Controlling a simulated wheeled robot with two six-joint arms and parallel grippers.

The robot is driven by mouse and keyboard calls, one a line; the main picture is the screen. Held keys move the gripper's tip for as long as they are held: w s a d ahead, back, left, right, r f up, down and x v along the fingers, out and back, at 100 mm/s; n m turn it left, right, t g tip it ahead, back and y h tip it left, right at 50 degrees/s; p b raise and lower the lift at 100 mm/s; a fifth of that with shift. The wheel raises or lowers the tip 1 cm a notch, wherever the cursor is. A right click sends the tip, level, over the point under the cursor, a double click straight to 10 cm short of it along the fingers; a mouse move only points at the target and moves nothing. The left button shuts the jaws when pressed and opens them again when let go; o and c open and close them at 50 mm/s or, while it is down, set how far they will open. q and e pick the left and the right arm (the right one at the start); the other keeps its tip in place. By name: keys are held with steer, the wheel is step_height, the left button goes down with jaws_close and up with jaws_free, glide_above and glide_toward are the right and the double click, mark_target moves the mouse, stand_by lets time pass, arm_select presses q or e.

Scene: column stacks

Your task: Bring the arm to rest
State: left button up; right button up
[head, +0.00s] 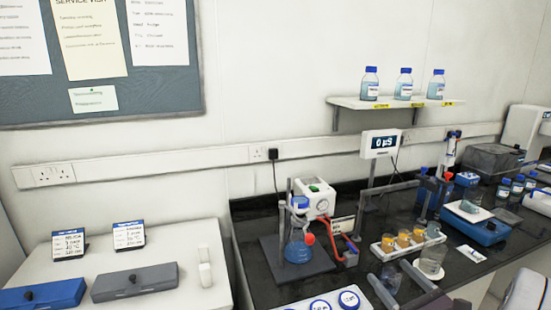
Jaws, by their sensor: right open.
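My right gripper (386,271) comes in low at the right of centre, over the front part of the black bench (262,292). Its two grey fingers are apart, and I see nothing held between them. A glass beaker (431,262) appears just beyond the right finger. A white rack (385,251) with orange-topped jars lies just beyond the fingertips. I cannot tell the exact gap between fingers and rack or beaker. My left gripper does not show.
A stand with a blue-liquid flask (298,250) is left of the gripper. Round white-and-blue lids (348,299) lie at the front edge. A blue instrument (478,227) stands to the right. A meter display (380,143) rises behind. The pale left table holds two cases (134,283).

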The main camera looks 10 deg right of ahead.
steer(key=w+a+r+n+g+y+p, duration=0.1)
steer(key=a+r+n+g+y, duration=0.15)
steer(key=a+n+y, duration=0.7)
steer(key=s+a+f+n+g+p, duration=0.1)
steer(key=s+a+n+g, duration=0.15)
steer(key=a+g, duration=0.45)
steer(key=s+a+f+n+g, duration=0.15)
steer(key=s+a, duration=0.25)
steer(key=a, duration=0.7)
steer(key=s+a+f+n+g+h+p, duration=0.1)
steer(key=s+a+f+n+g+h, duration=0.1)
steer(key=s+f+n+g, duration=0.3)
steer(key=s+a+f+n+g+h+p, duration=0.15)
steer(key=s+n+g, duration=0.25)
steer(key=s, duration=0.4)
steer(key=w+d+f+n+t+h, duration=0.1)
steer(key=w+d+f+n+h, duration=0.1)
steer(key=d+n+h, duration=0.2)
steer(key=w+d+f+n+t+h, duration=0.2)
steer(key=d+n+h, duration=0.3)
steer(key=d, duration=0.4)
steer(key=shift+w+d+f+n, duration=0.25)
steer(key=shift+d+f+n, duration=0.15)
steer(key=shift+f, duration=0.25)
